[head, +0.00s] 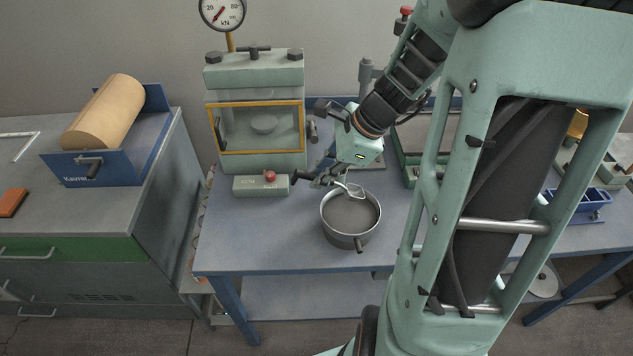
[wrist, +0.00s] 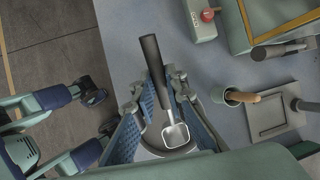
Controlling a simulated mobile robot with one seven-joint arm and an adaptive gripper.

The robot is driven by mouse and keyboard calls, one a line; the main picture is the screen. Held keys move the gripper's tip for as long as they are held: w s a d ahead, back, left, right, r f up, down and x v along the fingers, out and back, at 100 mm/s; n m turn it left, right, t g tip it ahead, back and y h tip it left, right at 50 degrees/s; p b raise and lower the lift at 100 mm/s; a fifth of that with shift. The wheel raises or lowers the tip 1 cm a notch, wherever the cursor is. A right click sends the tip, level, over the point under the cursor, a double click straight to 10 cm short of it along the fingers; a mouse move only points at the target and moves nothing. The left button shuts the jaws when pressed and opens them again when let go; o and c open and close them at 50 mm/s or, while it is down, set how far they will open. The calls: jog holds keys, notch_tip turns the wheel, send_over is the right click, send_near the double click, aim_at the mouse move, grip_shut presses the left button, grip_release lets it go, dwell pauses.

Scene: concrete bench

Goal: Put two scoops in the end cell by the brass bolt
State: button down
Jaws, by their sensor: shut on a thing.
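My gripper (head: 328,179) is shut on a scoop, gripping its black handle. The scoop's metal bowl (head: 354,190) is over the back part of a round metal pot (head: 349,240) of grey material. In the wrist view the scoop (wrist: 174,135) lies between my gripper's blue fingers (wrist: 162,100), with the pot behind it. I cannot tell whether the bowl holds material or touches what is in the pot. A blue mould with cells (head: 588,203) stands on the bench at the right. I cannot make out a brass bolt on it.
A press with a yellow-framed window (head: 255,126) stands behind the pot, left. A grey box with a red button (head: 260,186) is before it. A green cup with a tan handle (wrist: 240,97) shows in the wrist view. The bench front left (head: 260,240) is clear.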

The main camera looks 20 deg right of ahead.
aim_at(335, 181)
jog(key=d+f+y+b, duration=0.1)
jog(key=b, duration=0.2)
jog(key=d+f+t+y+b, duration=0.1)
jog(key=y+b, duration=0.1)
jog(key=shift+s+d+f+b, duration=0.2)
jog(key=shift+d+f+b, duration=0.1)
jog(key=shift+f+b, duration=0.1)
jog(key=shift+y, duration=0.3)
jog(key=shift+f+b, duration=1.65)
jog(key=shift+f, duration=0.65)
